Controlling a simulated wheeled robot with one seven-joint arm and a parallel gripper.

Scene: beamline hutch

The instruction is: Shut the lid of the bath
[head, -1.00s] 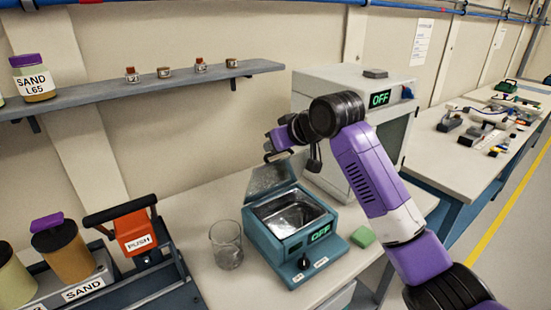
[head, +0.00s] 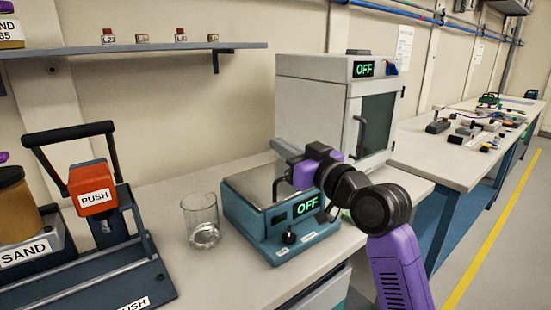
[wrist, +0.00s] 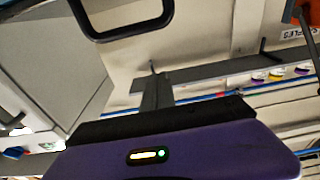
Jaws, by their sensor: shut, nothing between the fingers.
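The bath (head: 270,225) is a teal box with a green OFF display, standing on the bench. Its lid (head: 250,181), a flat grey plate, appears to lie down over the opening; the basin inside no longer shows. My gripper (head: 280,182) is shut and empty, low over the right side of the lid. It hides part of the bath's right edge, and I cannot tell whether it touches the lid. In the wrist view, my dark shut fingers (wrist: 155,90) stand above the purple housing, and a black loop (wrist: 122,18) shows at the top.
A glass beaker (head: 202,222) stands just left of the bath. A press with an orange PUSH head (head: 97,199) is farther left. A white cabinet (head: 312,100) stands behind and right. A wall shelf (head: 130,50) runs above. Some bench between the press and beaker is clear.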

